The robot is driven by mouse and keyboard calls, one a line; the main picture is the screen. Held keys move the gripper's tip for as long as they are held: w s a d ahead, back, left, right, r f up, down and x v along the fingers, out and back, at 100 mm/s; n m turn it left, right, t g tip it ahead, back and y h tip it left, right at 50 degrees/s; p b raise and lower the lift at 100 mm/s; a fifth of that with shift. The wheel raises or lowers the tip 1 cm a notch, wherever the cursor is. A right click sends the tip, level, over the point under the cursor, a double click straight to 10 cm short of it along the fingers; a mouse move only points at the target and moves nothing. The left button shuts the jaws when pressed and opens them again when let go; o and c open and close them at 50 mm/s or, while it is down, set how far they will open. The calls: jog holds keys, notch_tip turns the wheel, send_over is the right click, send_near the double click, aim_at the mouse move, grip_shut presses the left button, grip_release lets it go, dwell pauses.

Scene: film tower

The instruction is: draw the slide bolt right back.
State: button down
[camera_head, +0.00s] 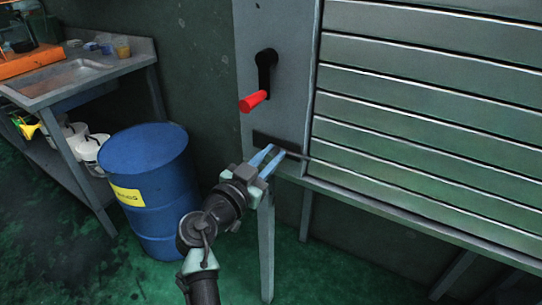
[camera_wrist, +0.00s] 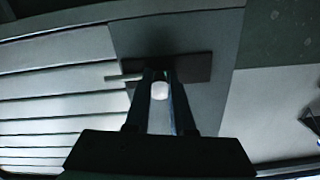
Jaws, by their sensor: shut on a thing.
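The slide bolt is a thin grey rod (camera_head: 296,155) on a dark backing plate (camera_head: 262,139), low on the grey panel beside the slatted shutter. In the wrist view the rod (camera_wrist: 124,77) sticks out of the plate (camera_wrist: 196,68) toward the shutter slats. My gripper (camera_head: 271,156) is at the plate, its pale blue fingers pointing at it. In the wrist view a pale round knob (camera_wrist: 160,90) sits between the two fingers, and my gripper is shut on it. The fingers hide part of the bolt behind the knob.
A black lever with a red handle (camera_head: 254,101) is above the bolt on the same panel. The slatted shutter (camera_head: 420,110) fills the right side. A blue barrel (camera_head: 150,160) stands left of my arm, beside a bench with a sink (camera_head: 75,78). A frame leg (camera_head: 266,245) stands below the panel.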

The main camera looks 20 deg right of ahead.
aim_at(265, 142)
dwell(0.8)
jog(key=w+a+b, duration=0.2)
jog(key=b, duration=0.1)
jog(key=shift+w+f, duration=0.2)
jog(key=shift+w, duration=0.1)
jog(key=shift+w+a+r+b, duration=0.2)
jog(key=shift+w+a+b, duration=0.05)
jog(key=shift+a+b, duration=0.05)
jog(key=shift+d, duration=0.1)
jog(key=c, duration=0.8)
grip_release()
jog(key=shift+o, duration=0.2)
jog(key=shift+s, duration=0.1)
jog(key=v, duration=1.3)
jog(key=shift+p, duration=0.3)
